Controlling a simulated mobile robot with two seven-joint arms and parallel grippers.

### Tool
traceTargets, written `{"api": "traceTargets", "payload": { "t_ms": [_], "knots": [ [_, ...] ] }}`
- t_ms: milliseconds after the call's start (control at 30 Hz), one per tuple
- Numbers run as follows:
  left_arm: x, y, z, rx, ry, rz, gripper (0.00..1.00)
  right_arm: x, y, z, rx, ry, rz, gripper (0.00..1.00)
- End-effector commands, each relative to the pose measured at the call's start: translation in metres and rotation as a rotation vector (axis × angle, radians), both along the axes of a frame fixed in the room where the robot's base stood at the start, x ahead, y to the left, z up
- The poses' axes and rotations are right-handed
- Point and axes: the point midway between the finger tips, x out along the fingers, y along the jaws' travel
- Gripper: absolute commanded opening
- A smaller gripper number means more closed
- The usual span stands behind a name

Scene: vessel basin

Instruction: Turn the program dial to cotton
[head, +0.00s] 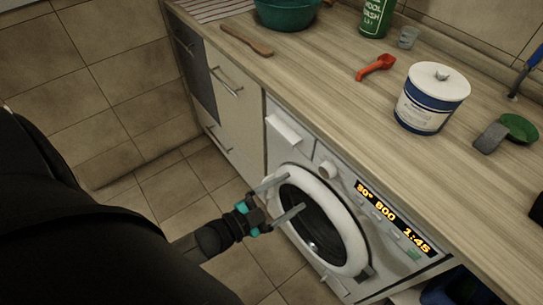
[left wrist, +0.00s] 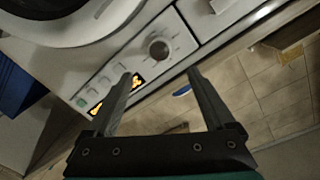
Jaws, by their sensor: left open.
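The white program dial (head: 327,169) sits on the washing machine's front panel, between the detergent drawer and the lit display (head: 393,219) reading 30°, 800 and 1:45. The dial (left wrist: 159,48) also shows in the left wrist view, beyond the fingertips and between their lines. Its program labels are too small to read. My left gripper (head: 287,196) is open and empty, in front of the upper part of the round door (head: 343,251), left of and below the dial in the head view. The open fingers (left wrist: 160,73) appear apart from the dial. My right gripper is not in view.
The counter (head: 310,90) above holds a white and blue tub (head: 432,98), a red scoop (head: 375,67), a wooden brush (head: 247,39), a green bowl (head: 287,12) and a green bottle (head: 376,16). Drawers stand left of the machine. The tiled floor (head: 170,205) before them is clear.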

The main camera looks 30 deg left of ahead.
Motion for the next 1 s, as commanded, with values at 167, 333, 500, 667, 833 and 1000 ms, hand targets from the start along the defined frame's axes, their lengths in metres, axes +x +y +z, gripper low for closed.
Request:
{"api": "traceTargets", "payload": {
  "t_ms": [167, 333, 500, 667, 833, 1000],
  "knots": [
    [-0.027, 0.011, 0.001, 0.001, 0.002, 0.0, 0.88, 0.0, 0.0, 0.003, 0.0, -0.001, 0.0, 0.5],
    [-0.04, 0.017, 0.002, 0.001, 0.0, 0.001, 0.88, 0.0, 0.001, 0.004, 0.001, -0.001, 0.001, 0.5],
    [-0.043, 0.018, 0.002, 0.0, -0.002, 0.0, 0.88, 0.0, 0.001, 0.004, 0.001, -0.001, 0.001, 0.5],
    [-0.042, 0.018, 0.002, 0.0, -0.002, 0.0, 0.88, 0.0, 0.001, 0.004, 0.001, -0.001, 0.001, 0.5],
    [-0.042, 0.018, 0.002, 0.001, 0.0, 0.0, 0.88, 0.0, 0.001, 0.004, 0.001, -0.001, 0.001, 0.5],
    [-0.043, 0.019, -0.005, 0.0, 0.023, 0.012, 0.88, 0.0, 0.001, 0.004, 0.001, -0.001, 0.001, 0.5]
  ]
}}
